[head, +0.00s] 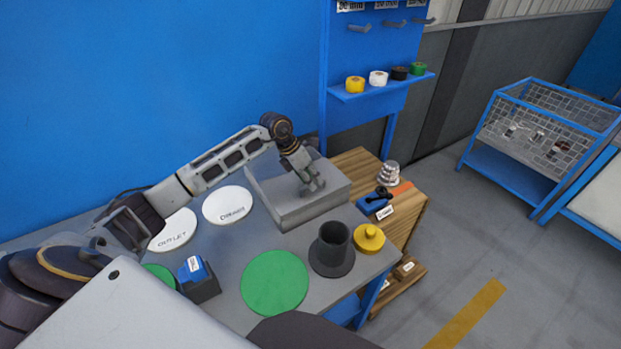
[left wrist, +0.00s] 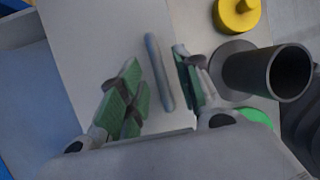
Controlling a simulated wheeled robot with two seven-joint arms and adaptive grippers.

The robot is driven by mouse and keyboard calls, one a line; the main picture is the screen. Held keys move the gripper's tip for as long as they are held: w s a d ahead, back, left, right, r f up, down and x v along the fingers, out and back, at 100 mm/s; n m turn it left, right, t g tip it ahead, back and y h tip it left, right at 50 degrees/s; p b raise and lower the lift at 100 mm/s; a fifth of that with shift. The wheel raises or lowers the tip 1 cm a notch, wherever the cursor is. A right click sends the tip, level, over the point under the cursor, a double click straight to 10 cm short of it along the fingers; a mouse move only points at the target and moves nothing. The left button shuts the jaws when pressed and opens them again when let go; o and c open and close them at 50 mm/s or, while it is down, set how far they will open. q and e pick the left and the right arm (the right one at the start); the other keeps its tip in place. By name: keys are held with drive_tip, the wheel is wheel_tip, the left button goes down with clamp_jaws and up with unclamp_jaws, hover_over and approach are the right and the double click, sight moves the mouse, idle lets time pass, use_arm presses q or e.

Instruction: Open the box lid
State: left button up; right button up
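The grey box (head: 312,211) stands on the workbench with its pale lid (left wrist: 85,45) lying over its top. A slim grey bar handle (left wrist: 158,72) on the lid shows in the left wrist view. My left gripper (head: 313,189) is low over the lid. In the left wrist view its green-padded fingers (left wrist: 160,92) are apart, with the handle in the gap between them. I cannot tell whether either pad touches the handle. In the head view the gripper hides the handle. My right gripper is not in view.
A dark flanged cylinder (head: 332,250) and a yellow knobbed disc (head: 369,238) stand close to the box. A green disc (head: 274,283), white labelled discs (head: 227,205) and a blue block (head: 195,270) lie on the bench (head: 225,308). A blue tool (head: 373,206) lies right of the box.

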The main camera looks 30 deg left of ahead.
use_arm(q)
drive_tip(key=shift+f, duration=0.1)
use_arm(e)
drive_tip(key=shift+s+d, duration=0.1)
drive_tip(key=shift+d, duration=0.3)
use_arm(q)
clamp_jaws()
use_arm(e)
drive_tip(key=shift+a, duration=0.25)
